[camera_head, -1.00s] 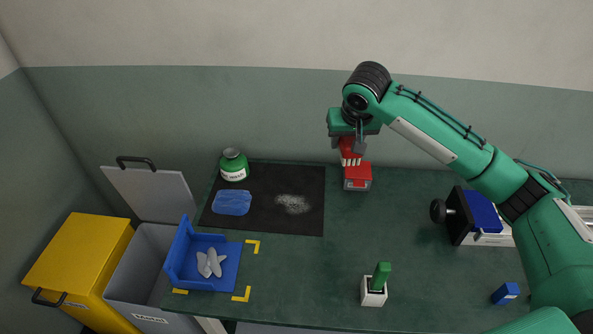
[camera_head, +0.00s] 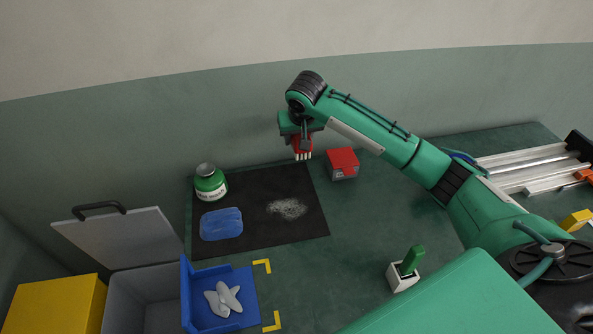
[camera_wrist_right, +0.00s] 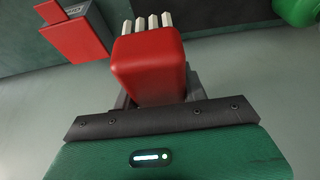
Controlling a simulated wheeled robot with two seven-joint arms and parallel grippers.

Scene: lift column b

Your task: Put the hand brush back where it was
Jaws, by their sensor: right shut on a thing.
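The hand brush (camera_head: 302,145) is red with a row of white bristles. My right gripper (camera_head: 301,130) is shut on it and holds it above the back edge of the dark mat, bristles downward. In the right wrist view the brush's red body (camera_wrist_right: 148,68) fills the middle, its bristles pointing away from the gripper. A red-topped block with a grey front (camera_head: 342,163) stands on the table just right of the brush, apart from it; it also shows in the right wrist view (camera_wrist_right: 80,38). My left gripper is not in view.
The dark mat (camera_head: 262,236) carries white powder (camera_head: 287,208), a blue cloth (camera_head: 221,224) and a green jar (camera_head: 210,183). A blue tray (camera_head: 245,285) with grey pieces, an open grey bin (camera_head: 145,302) and a white holder (camera_head: 402,279) with a green-handled item stand nearer.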

